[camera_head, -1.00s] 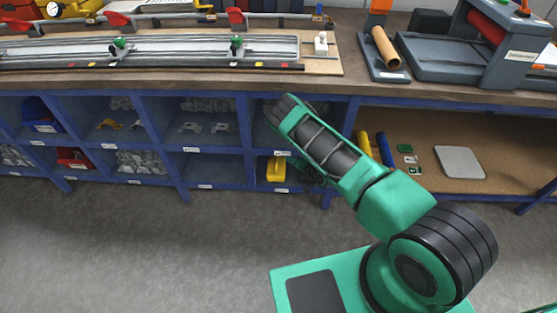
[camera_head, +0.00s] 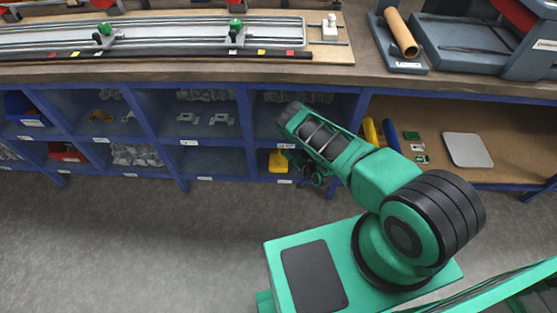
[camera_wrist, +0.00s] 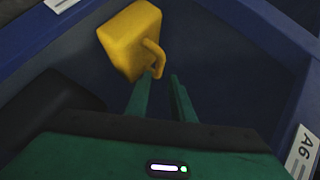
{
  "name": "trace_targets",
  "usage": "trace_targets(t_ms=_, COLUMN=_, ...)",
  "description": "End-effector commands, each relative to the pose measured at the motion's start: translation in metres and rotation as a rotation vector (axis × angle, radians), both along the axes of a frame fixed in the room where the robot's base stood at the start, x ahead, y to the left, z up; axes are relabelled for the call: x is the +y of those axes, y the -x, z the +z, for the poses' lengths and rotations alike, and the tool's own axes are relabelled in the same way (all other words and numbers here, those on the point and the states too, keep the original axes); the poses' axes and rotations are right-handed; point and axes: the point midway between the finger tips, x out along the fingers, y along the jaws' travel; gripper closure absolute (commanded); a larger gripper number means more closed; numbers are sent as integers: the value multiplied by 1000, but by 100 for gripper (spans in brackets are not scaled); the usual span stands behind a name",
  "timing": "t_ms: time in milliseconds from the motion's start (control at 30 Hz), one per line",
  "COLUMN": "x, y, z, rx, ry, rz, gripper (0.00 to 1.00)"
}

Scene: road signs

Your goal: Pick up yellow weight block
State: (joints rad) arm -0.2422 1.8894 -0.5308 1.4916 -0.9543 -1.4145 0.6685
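The yellow weight block (camera_head: 277,160) sits in a lower compartment of the blue shelving under the bench. In the wrist view the yellow weight block (camera_wrist: 130,38) is at the upper middle, its looped handle pointing toward my gripper (camera_wrist: 160,77). My gripper's two green fingers are apart, with the lower end of the handle showing at or between the tips. I cannot tell whether they touch it. In the head view my gripper is small and partly hidden beside my arm, close to the block's right.
Blue compartment walls (camera_wrist: 228,25) stand close around my gripper, with an A6 label (camera_wrist: 299,150) at right. A dark object (camera_wrist: 45,108) lies at the wrist view's left. The workbench (camera_head: 160,72) overhangs the shelving. Grey floor (camera_head: 110,240) in front is clear.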

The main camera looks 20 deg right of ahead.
Motion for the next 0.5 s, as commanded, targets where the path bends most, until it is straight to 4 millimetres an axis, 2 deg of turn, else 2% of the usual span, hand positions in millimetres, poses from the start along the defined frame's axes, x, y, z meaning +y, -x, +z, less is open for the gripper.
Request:
trace_targets(t_ms=267, x=4, y=-15, z=-7, rx=-3, ry=-1, rz=-3, gripper=78)
trace_targets(t_ms=500, x=15, y=-41, z=-22, rx=-3, ry=-1, rz=-3, gripper=78)
